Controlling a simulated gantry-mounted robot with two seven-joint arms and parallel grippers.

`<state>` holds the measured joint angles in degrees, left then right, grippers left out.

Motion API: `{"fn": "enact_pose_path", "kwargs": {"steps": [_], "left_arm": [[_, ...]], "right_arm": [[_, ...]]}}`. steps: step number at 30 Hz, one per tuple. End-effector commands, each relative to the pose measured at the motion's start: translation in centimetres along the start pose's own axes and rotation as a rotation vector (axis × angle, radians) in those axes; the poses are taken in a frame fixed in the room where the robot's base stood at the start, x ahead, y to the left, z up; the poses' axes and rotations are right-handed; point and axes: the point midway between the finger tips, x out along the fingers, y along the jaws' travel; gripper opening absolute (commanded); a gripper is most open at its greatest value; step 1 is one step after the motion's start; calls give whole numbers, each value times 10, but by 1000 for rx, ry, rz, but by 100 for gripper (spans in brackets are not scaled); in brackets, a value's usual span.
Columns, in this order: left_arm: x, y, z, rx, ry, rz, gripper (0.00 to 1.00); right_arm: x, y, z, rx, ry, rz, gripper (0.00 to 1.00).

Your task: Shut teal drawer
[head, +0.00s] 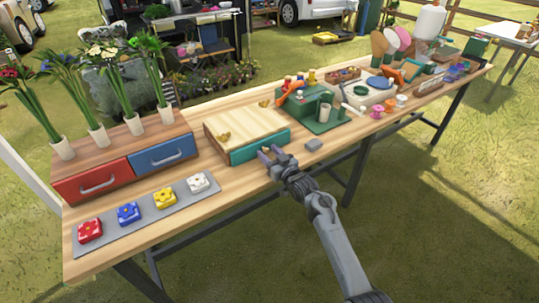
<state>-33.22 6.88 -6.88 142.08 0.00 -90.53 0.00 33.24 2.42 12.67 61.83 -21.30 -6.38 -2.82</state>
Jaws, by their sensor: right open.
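The teal drawer (245,152) is in the light wooden box (240,122) in the middle of the table. Its teal front faces the table's near edge and looks a little out from the box; how far is hard to tell. My right gripper (271,152) is open and empty, with its fingers at the right part of the drawer front. I cannot tell whether they touch it. The fingers hide a small part of the front. My left gripper is not in view.
To the left stand a red drawer (93,184) and a blue drawer (163,155) under potted flowers. A grey mat (145,208) holds colored flower blocks. A small grey block (314,145) lies right of my gripper. A green stand (318,122) and several tools fill the right side.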

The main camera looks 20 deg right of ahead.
Motion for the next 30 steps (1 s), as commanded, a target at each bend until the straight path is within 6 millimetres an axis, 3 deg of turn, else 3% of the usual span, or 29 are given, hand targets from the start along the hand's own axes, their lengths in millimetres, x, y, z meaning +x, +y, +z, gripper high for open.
{"fn": "enact_pose_path", "kwargs": {"steps": [8, 21, 30], "left_arm": [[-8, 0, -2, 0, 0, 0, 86], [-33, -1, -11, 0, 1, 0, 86], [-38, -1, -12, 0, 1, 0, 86]], "right_arm": [[-13, 0, -2, -1, 0, 0, 51], [-82, 0, -2, -2, -1, 0, 51], [-106, 0, 0, -1, -1, 0, 51]]}}
